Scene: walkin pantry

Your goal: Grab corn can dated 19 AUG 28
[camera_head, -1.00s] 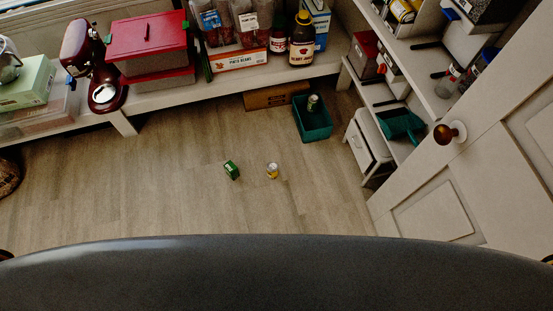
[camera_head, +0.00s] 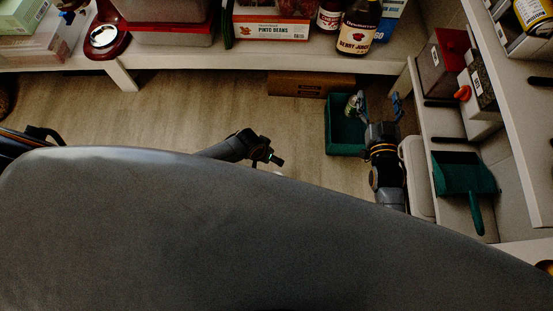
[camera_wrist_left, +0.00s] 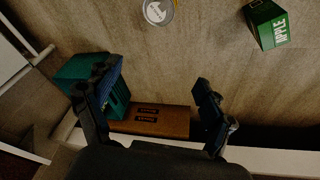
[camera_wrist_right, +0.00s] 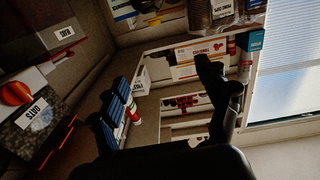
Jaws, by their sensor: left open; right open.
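A round can (camera_wrist_left: 158,12) with a pale lid and a yellow edge is on the floor, cut by the top of the left wrist view. I cannot read a date or confirm corn on either. My left gripper (camera_head: 268,155) is low over the floor, partly hidden by my body; its fingers stand apart and empty in its wrist view (camera_wrist_left: 155,80). My right gripper (camera_head: 380,104) is open beside the bin's right side, its left finger near the binned can; its wrist view (camera_wrist_right: 162,72) faces shelves.
A green apple box (camera_wrist_left: 267,24) is on the floor near the yellow-edged can. A cardboard box (camera_head: 310,84) lies below the back shelf (camera_head: 200,70). Shelves with a teal scoop (camera_head: 465,175) crowd the right. Floor left of the bin is clear.

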